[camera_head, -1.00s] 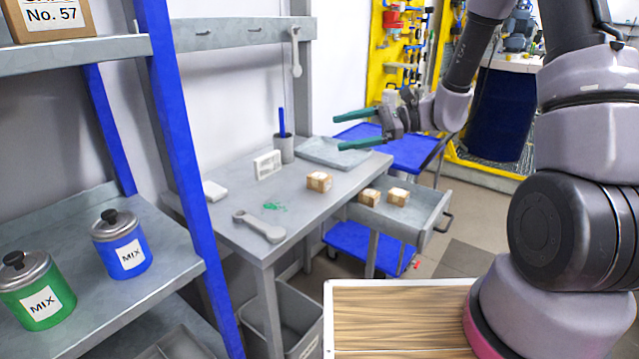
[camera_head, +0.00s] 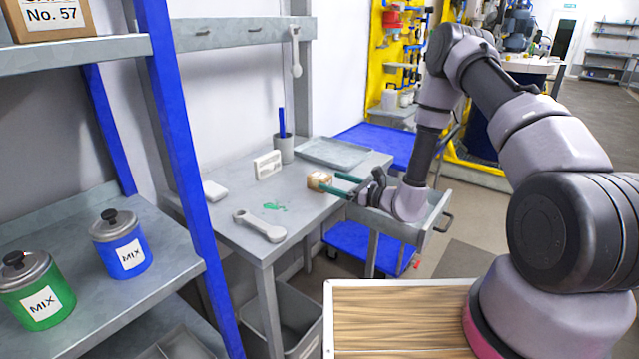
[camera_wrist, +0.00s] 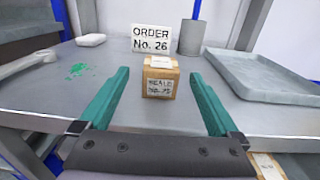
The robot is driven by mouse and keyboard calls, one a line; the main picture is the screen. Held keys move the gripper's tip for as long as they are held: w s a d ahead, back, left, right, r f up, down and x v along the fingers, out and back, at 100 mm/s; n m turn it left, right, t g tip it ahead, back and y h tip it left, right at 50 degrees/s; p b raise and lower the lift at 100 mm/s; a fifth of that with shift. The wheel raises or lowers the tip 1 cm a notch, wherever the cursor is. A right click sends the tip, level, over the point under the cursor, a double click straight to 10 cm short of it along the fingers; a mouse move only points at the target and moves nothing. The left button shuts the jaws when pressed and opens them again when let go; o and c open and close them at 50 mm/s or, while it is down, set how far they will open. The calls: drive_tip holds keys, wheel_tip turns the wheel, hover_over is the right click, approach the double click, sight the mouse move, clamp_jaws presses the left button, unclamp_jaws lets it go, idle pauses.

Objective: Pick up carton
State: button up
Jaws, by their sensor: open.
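A small brown carton (camera_head: 318,181) with white labels stands upright on the grey workbench (camera_head: 225,205), near its right edge. In the wrist view the carton (camera_wrist: 160,78) is centred, a little beyond the fingertips. My gripper (camera_head: 341,186) is open, with green fingers pointing at the carton from the right. In the wrist view my gripper (camera_wrist: 163,100) has one finger to each side of the carton, with gaps on both sides. Nothing is held. The open drawer below is partly hidden by my arm, and a piece of another carton (camera_wrist: 268,165) shows at the bottom of the wrist view.
An order sign (camera_wrist: 151,39), a grey cup (camera_wrist: 191,37) and a flat tray (camera_wrist: 265,80) stand behind and right of the carton. A wrench (camera_head: 259,226) and a green smear (camera_head: 273,206) are on the bench. The open drawer (camera_head: 432,222) juts out under my gripper.

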sight(320, 176)
drive_tip(key=shift+x, duration=3.05)
drive_tip(key=shift+w+d, duration=0.1)
drive_tip(key=c, duration=1.5)
drive_tip(key=shift+o, duration=0.2)
drive_tip(key=shift+r, duration=0.1)
drive_tip(key=shift+r, duration=0.5)
wheel_tip(320, 176, up, 8)
drive_tip(key=shift+w+d+r, duration=0.1)
drive_tip(key=shift+d+r, duration=0.05)
drive_tip(key=shift+d, duration=0.05)
drive_tip(key=w+d+f+m+t+h, duration=0.1)
drive_tip(key=d+m+t+h, duration=0.5)
drive_tip(key=d, duration=0.8)
drive_tip(key=w+d+f+m+t+h, duration=0.15)
drive_tip(key=d+m+h, duration=0.5)
drive_tip(key=d, duration=0.75)
drive_tip(key=s+d+r+n+h, duration=0.1)
drive_tip(key=s+r+h, duration=0.1)
drive_tip(key=s, duration=0.4)
drive_tip(key=shift+d+r, duration=0.25)
